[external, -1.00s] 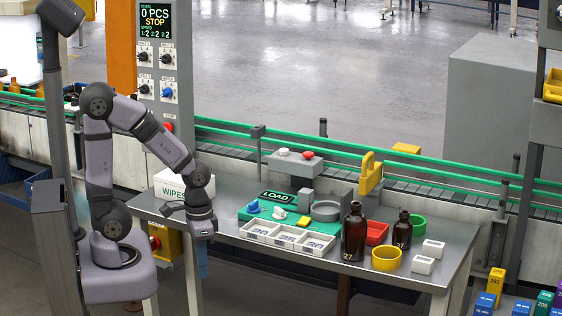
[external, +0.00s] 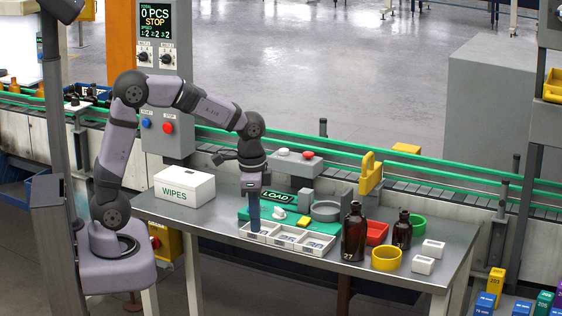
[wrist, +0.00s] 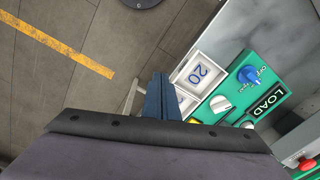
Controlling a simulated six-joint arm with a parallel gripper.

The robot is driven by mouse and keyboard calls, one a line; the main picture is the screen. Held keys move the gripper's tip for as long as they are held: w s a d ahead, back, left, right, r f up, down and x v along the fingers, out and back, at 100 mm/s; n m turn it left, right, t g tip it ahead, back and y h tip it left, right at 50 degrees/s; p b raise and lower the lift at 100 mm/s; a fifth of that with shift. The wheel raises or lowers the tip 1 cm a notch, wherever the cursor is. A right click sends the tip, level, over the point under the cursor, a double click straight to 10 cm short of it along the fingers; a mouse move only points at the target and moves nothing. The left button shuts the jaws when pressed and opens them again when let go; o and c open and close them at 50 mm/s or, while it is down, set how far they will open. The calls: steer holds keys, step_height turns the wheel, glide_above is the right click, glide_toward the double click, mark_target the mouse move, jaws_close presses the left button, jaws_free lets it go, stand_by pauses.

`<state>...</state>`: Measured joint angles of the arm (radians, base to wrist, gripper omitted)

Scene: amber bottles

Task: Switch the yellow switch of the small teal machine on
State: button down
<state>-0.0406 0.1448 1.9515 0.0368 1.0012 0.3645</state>
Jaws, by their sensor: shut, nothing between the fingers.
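The small teal machine (external: 320,226) stands on the steel table. It has a LOAD display (external: 281,197), a white knob (external: 279,212) and the yellow switch (external: 303,221) near its front. The yellow switch is small; whether it is on or off I cannot tell. The wrist view shows the machine's blue knob (wrist: 249,76) and white knob (wrist: 220,103); my gripper's body covers most of the rest. My gripper (external: 254,230) is shut and empty, blue fingers pointing down. In the external view it is over the left end of the white tray, left of the yellow switch and apart from it.
The white compartment tray (external: 318,253) lies along the machine's front. Brown bottles (external: 354,238), a yellow ring-shaped cup (external: 386,259), a red bin (external: 377,231) and a green cup (external: 417,224) stand to the right. A WIPES box (external: 184,188) is at the left. The table's front-left is clear.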

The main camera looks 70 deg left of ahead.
mark_target(305, 218)
steer(key=w+a+r+m+p, duration=0.1)
steer(key=w+a+r+m, duration=0.1)
steer(key=w+r, duration=0.4)
steer(key=w+a+r+m+p, duration=0.2)
steer(key=w+r+m, duration=0.1)
steer(key=w+r, duration=0.3)
steer(key=shift+w+a+r+t+y, duration=0.25)
steer(key=shift+w+a+t+y, duration=0.15)
steer(key=shift+w, duration=0.6)
steer(key=shift+f, duration=0.1)
steer(key=f+p, duration=0.1)
steer(key=f, duration=0.3)
steer(key=w+a+f+p, duration=0.1)
steer(key=f+p, duration=0.1)
steer(key=f, duration=0.3)
steer(key=f+p, duration=0.1)
steer(key=f, duration=0.3)
steer(key=shift+w+a+f+p, duration=0.15)
steer(key=shift+a+f+p, duration=0.05)
steer(key=shift+p, duration=0.1)
steer(key=shift+f, duration=0.15)
